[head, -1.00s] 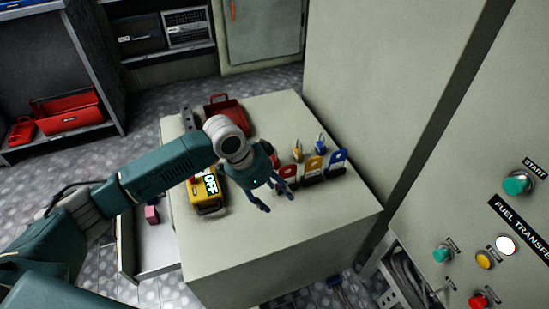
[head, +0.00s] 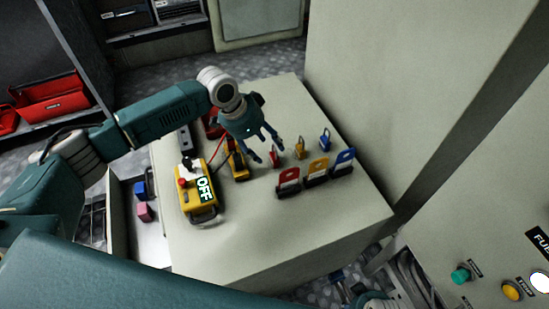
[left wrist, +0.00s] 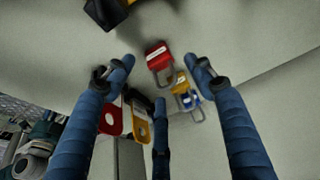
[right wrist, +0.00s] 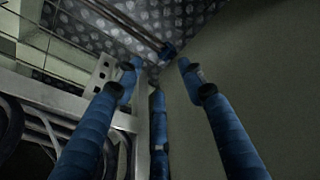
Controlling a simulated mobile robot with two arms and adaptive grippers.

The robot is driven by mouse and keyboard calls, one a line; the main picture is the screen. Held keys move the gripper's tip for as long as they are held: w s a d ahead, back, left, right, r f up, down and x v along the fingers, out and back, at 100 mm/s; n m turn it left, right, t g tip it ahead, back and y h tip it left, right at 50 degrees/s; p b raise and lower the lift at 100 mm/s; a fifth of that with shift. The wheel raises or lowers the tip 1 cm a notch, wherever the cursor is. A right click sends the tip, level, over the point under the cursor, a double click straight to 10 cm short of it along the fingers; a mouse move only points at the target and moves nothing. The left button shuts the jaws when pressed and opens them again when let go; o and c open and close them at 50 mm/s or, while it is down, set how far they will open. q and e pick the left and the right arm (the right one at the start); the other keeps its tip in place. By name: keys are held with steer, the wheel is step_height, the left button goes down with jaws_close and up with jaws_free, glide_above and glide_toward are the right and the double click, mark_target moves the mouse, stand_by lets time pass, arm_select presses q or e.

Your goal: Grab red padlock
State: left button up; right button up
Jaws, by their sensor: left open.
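The red padlock (head: 273,157) stands on the grey cabinet top, just by the left gripper's fingertips. In the left wrist view the red padlock (left wrist: 158,58) lies between the spread fingers, towards their far ends. My left gripper (head: 267,154) is open and empty above it; I cannot tell whether a finger touches it. A yellow padlock (head: 299,149) and a blue padlock (head: 324,140) stand in a row to its right. My right gripper (right wrist: 155,72) has its fingers spread, with nothing between them, low beside the cabinet.
Red, yellow and blue lockout tags (head: 317,170) stand in front of the padlocks. A yellow box marked OFF (head: 198,194) is at the left of the cabinet top (head: 240,245). An open drawer holds blue and pink cubes (head: 145,211). A control panel (head: 440,245) is at the right.

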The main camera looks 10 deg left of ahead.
mark_target(273, 155)
arm_select(q)
steer(key=shift+w+d+f, duration=0.15)
steer(key=shift+w+f, duration=0.05)
steer(key=shift+f, duration=0.5)
steer(key=shift+b+x, duration=0.7)
steer(key=shift+x, duration=1.6)
jaws_close()
arm_select(e)
steer(key=r, duration=0.1)
steer(key=w+r, duration=0.1)
steer(key=r, duration=0.3)
steer(key=shift+w+a+r, duration=0.1)
steer(key=shift+w, duration=0.2)
